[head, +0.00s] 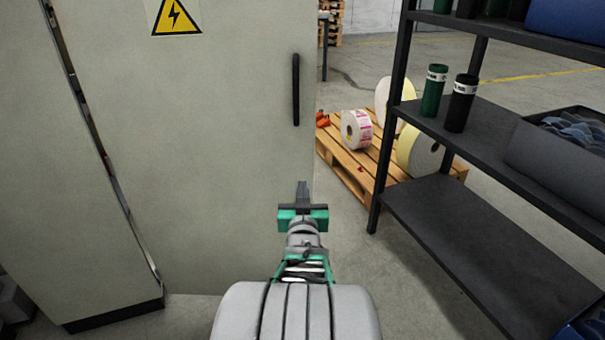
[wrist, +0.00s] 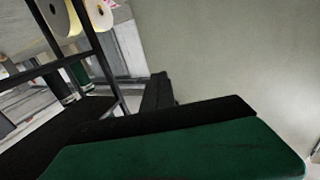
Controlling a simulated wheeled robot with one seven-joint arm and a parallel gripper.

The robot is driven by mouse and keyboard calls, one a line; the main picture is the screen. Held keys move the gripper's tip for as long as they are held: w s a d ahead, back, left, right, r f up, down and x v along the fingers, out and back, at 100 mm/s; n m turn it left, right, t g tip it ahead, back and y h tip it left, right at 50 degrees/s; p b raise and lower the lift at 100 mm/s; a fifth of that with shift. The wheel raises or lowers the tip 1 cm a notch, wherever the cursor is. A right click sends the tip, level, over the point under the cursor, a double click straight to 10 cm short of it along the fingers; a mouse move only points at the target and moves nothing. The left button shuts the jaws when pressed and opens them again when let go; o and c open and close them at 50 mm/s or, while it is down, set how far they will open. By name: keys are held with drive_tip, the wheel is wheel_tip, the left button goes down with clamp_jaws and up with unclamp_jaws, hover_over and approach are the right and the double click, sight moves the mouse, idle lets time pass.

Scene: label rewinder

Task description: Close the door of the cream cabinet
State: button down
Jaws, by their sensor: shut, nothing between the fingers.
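The cream cabinet (head: 65,210) stands at the left in the head view. Its door (head: 220,130) is a broad flat panel with a black vertical handle (head: 296,90) near its right edge and a yellow warning sign (head: 176,14) at the top. The door stands open, with a dark gap along its left side. My gripper (head: 303,187) is shut and empty, below the handle and in front of the door's right edge. In the wrist view my gripper (wrist: 158,90) points along the pale door surface (wrist: 230,50). I cannot tell whether it touches the door.
A dark shelf rack (head: 450,215) stands close on the right, holding green and black rolls (head: 433,90). A wooden pallet (head: 350,168) with label rolls (head: 357,129) lies behind it. Bare floor (head: 350,250) shows between the door and the rack.

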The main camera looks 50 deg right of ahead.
sight(302, 160)
drive_tip(key=b+x, duration=0.2)
drive_tip(key=x, duration=0.9)
drive_tip(key=shift+w, duration=0.1)
